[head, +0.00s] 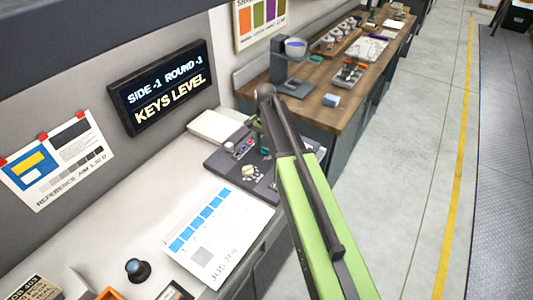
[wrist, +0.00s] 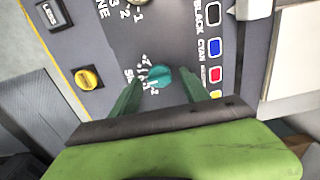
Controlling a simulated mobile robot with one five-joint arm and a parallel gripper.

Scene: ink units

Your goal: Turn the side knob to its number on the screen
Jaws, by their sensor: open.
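The screen (head: 160,85) in the head view reads "SIDE -1 ROUND -1" and "KEYS LEVEL". The dark ink unit panel (head: 225,162) lies on the white bench, partly hidden by my arm. In the wrist view a teal knob (wrist: 160,76) stands on the panel beside upside-down lettering that starts with "SI" and a small number scale. My gripper (wrist: 163,92) is open, with one green finger on each side of this knob. I cannot tell whether either finger touches it. The knob's pointer direction is not clear.
A yellow knob (wrist: 88,79) and a "LESS" button (wrist: 53,14) are left on the panel in the wrist view. Colour keys (wrist: 214,47) run down its right side. A job sheet (head: 218,232) lies in front of the panel. A wooden bench (head: 340,115) stands behind.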

